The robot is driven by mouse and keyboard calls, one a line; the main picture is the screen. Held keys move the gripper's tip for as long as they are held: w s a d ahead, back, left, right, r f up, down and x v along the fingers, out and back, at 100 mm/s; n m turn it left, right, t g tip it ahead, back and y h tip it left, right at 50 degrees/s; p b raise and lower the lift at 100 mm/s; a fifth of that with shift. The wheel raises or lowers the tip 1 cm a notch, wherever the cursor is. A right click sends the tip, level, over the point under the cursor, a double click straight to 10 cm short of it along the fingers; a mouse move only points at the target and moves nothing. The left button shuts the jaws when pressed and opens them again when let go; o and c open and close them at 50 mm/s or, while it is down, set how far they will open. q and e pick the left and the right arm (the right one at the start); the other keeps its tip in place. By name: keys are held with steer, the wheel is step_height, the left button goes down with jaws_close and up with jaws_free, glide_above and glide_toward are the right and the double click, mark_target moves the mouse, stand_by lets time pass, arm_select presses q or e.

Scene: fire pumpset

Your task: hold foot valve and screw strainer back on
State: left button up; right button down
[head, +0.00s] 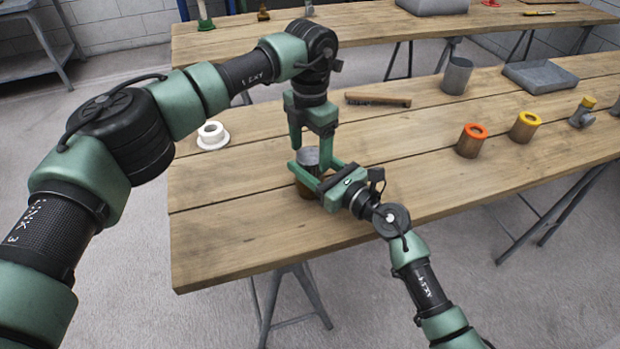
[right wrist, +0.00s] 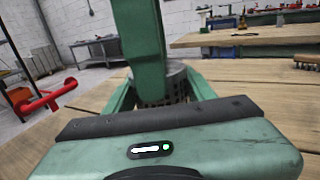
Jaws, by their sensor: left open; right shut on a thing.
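The foot valve (head: 306,189) is a brownish body standing upright at the near side of the front bench. A grey strainer (head: 307,157) sits on top of it; its slotted wall also shows in the right wrist view (right wrist: 175,81). I cannot tell whether its thread is engaged. My right gripper (head: 311,166) is shut on the foot valve, with its fingers on either side, and hides part of it. My left gripper (head: 312,140) points down, open, just above the strainer. In the right wrist view, a green part of my left gripper hides the strainer's middle.
A white flanged ring (head: 212,136) lies to the left. A brush (head: 378,100), grey cup (head: 457,76) and grey tray (head: 540,77) lie behind. Orange-topped (head: 471,142) and yellow-topped (head: 525,127) cylinders stand to the right. The bench between is clear.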

arm_select(q)
step_height(320, 180, up, 4)
steer(key=shift+f, duration=0.25)
glide_above(305, 192)
steer(key=w+d, duration=0.1)
steer(key=w, duration=0.2)
steer(key=shift+w+d+f, duration=0.1)
steer(key=shift+w+f, duration=0.05)
steer(key=shift+f, duration=3.85)
steer(key=c, duration=1.4)
steer(key=m, duration=0.3)
steer(key=shift+c, duration=0.2)
arm_select(e)
steer(key=shift+a, duration=0.1)
